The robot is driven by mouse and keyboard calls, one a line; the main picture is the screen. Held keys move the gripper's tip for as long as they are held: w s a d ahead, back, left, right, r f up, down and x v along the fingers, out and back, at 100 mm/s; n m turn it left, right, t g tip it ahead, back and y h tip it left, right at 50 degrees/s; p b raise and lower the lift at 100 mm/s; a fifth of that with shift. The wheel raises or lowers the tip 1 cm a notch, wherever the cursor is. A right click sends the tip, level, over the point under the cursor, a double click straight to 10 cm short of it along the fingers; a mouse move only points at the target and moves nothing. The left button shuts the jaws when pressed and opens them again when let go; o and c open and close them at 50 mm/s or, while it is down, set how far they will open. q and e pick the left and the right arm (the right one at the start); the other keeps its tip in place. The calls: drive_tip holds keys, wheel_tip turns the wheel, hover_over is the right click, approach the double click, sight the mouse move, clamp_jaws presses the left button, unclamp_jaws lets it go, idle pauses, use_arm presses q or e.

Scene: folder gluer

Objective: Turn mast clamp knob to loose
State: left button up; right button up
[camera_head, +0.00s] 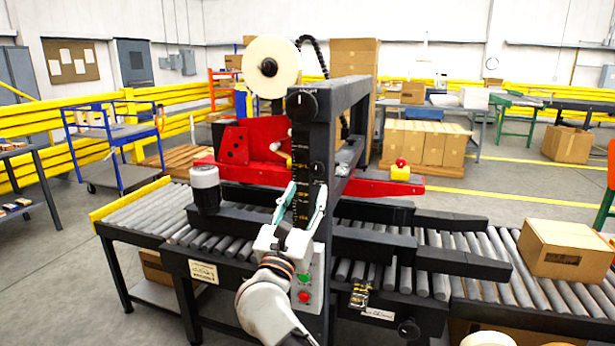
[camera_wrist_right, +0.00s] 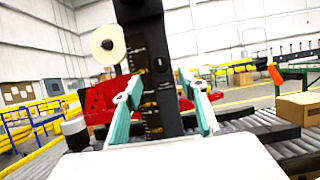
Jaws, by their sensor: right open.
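The dark upright mast (camera_head: 302,150) of the machine carries a scale with yellow marks. A large round black knob (camera_head: 302,103) with a pale mark sits at its top. A smaller dark knob (camera_head: 317,170) shows lower down, near my fingertips. I cannot tell from labels which one is the mast clamp knob. My right gripper (camera_head: 304,188) is open in front of the mast, its teal-edged fingers pointing up. In the right wrist view the gripper (camera_wrist_right: 160,80) has its fingers either side of the mast (camera_wrist_right: 165,105), with nothing visibly clasped. My left gripper is out of view.
A roller conveyor (camera_head: 145,212) runs beneath the mast, with dark side rails (camera_head: 375,250). A control box with green and red buttons (camera_head: 304,296) is just below my right gripper. A red machine part (camera_head: 250,145) and tape roll (camera_head: 271,66) stand behind. A carton (camera_head: 565,250) sits at right.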

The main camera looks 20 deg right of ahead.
sight(316, 171)
drive_tip(key=x, duration=0.7)
drive_tip(key=shift+w+d+r, duration=0.1)
drive_tip(key=shift+w+d, duration=0.1)
drive_tip(key=shift+d, duration=0.05)
drive_tip(key=shift+c, duration=0.4)
drive_tip(key=c, duration=1)
